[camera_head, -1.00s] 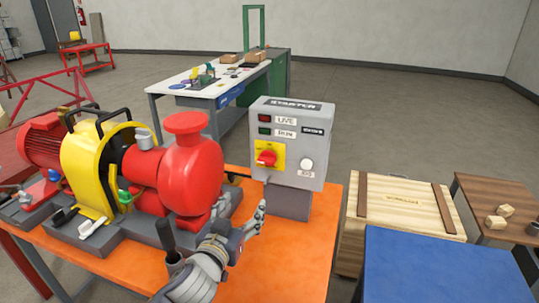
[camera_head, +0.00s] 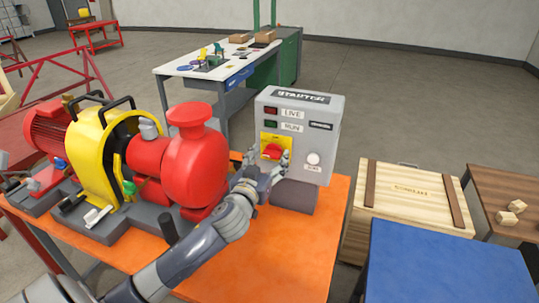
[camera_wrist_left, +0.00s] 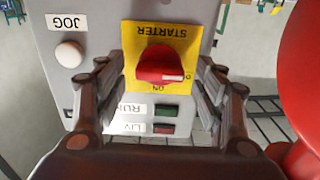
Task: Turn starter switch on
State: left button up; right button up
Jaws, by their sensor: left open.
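The grey starter box (camera_head: 325,140) stands on a dark pedestal on the orange table. Its red rotary starter switch (camera_head: 273,151) sits on a yellow plate (camera_head: 264,140). My left gripper (camera_head: 268,165) is open right in front of the switch and partly covers it in the head view. In the left wrist view the red knob (camera_wrist_left: 160,66) lies between and ahead of the spread fingers, with the box upside down. The knob's white mark points at the "O" on the plate, with "ON" at another side. I cannot tell whether the fingers touch it. My right gripper is not in view.
A white JOG button (camera_head: 313,158) is on the box beside the switch. The LIVE (camera_head: 270,110) and RUN (camera_head: 269,126) lamps look dark. The red pump (camera_head: 190,165) stands close left of my arm. A wooden crate (camera_head: 410,205) and a blue-topped table (camera_head: 430,262) stand to the right.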

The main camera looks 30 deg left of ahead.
pick_arm(q)
jog(key=shift+w, duration=0.3)
jog(key=shift+f, duration=0.1)
jog(key=shift+c, duration=1.4)
jog(key=c, duration=0.8)
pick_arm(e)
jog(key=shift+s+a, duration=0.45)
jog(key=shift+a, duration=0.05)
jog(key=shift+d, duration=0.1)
